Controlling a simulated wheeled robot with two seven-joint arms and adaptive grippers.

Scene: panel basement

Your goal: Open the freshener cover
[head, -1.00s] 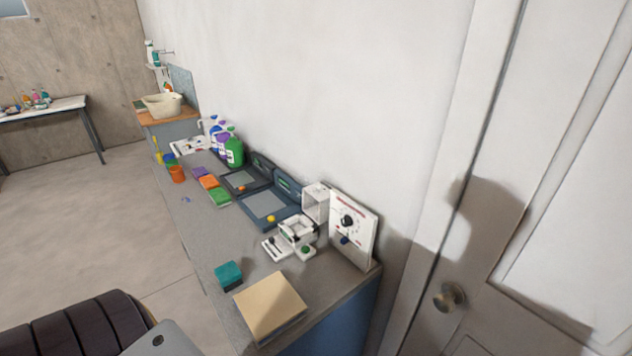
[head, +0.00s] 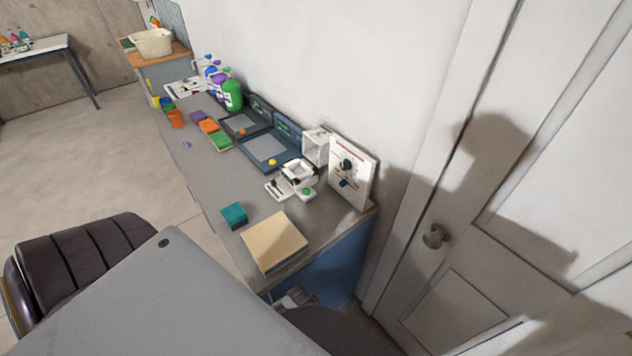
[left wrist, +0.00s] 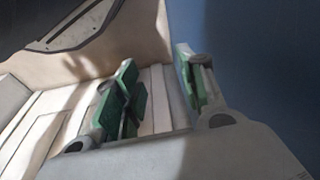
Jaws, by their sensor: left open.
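No part is clearly marked as the freshener. The likely candidate is a white box with a pale, see-through front (head: 316,147), upright against the wall on the bench; I cannot tell whether its cover is open or shut. A small white device with an open-looking top (head: 298,172) stands in front of it. My left gripper (left wrist: 158,88) shows green-padded fingers spread apart with nothing between them. It is beside a blue surface, away from the white box. In the head view, grey parts show low beside the bench end, but its fingertips are not clear. My right gripper is not in view.
A white panel with a dark knob (head: 352,172) leans at the bench's right end. A beige block (head: 274,242) and teal block (head: 234,215) lie near the front. Scales (head: 266,150), bottles (head: 232,95) and coloured blocks (head: 220,141) stand farther left. A door (head: 458,310) is at right.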

